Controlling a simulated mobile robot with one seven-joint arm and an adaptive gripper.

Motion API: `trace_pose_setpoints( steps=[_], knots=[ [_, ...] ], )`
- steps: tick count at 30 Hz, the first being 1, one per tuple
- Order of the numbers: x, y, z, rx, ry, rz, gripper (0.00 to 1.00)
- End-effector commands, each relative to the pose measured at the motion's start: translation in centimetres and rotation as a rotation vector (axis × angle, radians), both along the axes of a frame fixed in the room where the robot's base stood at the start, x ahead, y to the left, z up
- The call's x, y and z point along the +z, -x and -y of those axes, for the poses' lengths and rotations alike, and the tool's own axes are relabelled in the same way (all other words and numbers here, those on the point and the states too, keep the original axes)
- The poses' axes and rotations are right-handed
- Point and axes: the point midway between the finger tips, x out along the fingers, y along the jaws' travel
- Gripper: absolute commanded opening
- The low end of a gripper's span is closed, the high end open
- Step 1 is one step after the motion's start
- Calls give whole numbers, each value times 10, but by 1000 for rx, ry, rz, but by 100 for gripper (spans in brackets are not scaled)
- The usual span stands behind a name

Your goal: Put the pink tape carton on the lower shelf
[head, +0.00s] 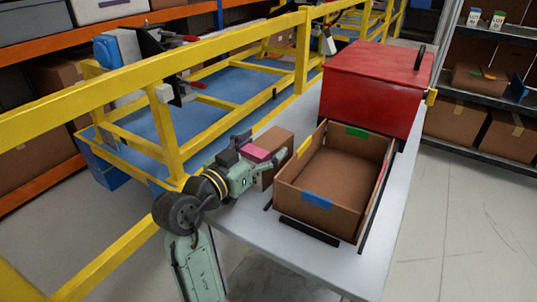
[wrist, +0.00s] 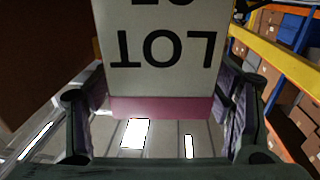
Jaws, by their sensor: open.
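The pink tape carton (head: 257,153) is at my gripper on the grey bench, beside a brown box. In the wrist view the carton (wrist: 160,106) shows a white face with upside-down LOT lettering and a pink edge below. My gripper (wrist: 160,118) is open, with one finger on each side of the carton. I cannot tell whether either finger touches it. In the head view my gripper (head: 268,166) is partly hidden by my own wrist. The rack at the right has a lower shelf (head: 463,92) and an upper shelf (head: 505,35).
An open brown tray (head: 335,214) with coloured tabs stands right of my gripper. A red case (head: 372,85) stands behind it. A yellow rail (head: 200,65) runs along the left. Small LOT cartons (head: 497,19) stand on the upper shelf. The floor (head: 455,220) at the right is clear.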

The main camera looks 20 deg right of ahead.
Motion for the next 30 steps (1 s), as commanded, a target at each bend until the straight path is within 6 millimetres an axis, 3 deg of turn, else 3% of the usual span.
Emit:
trace_pose_setpoints(
  steps=[6,14,30],
  knots=[
    [1,-14,21,0,0,1,73],
    [-1,-15,22,2,0,2,73],
    [0,-15,22,2,0,2,37]
  ],
)
